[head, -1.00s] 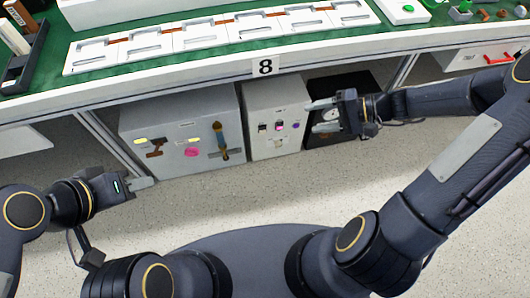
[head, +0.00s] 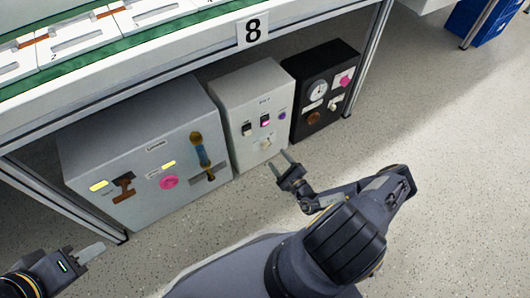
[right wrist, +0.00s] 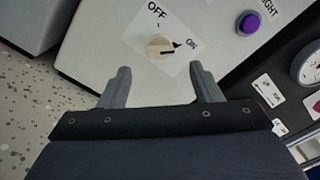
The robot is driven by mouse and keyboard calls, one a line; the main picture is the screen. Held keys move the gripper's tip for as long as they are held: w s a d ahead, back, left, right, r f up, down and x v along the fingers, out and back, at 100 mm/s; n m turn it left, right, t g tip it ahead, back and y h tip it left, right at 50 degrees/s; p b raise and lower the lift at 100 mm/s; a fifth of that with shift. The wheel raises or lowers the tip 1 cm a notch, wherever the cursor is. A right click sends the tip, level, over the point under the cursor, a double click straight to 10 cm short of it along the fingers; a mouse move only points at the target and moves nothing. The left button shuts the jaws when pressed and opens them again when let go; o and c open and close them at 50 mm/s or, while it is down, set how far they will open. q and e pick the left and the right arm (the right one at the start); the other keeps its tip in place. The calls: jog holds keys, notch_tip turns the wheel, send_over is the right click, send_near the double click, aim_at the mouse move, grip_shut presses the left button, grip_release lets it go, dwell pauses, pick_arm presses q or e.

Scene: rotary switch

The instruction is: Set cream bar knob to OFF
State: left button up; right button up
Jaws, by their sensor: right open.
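The cream bar knob (right wrist: 160,46) is on the front of the middle white box (head: 232,97), low on its panel. In the right wrist view its dark pointer is directed right, toward the ON label (right wrist: 192,44); the OFF label (right wrist: 157,9) is above it. The knob also shows small in the head view (head: 266,144). My right gripper (head: 280,163) is open and empty, in front of and below the knob, apart from it. In the wrist view its fingers (right wrist: 159,84) are spread below the knob. My left gripper (head: 90,252) is at the lower left, far from the knob.
A large grey box (head: 120,160) stands left of the white box, with levers and a pink button. A black box (head: 300,70) with a gauge stands right. A purple button (right wrist: 248,24) is near the knob. The workbench (head: 170,58) overhangs the boxes. Floor in front is clear.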

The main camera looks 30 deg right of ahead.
aim_at(268, 147)
jog(key=w, duration=0.1)
jog(key=w+b, duration=0.1)
jog(key=w, duration=0.1)
jog(key=w+b, duration=0.1)
jog(key=w, duration=0.1)
jog(key=shift+w+a, duration=0.2)
jog(key=shift+a, duration=0.05)
jog(key=shift+w, duration=0.6)
jog(key=shift+r, duration=0.1)
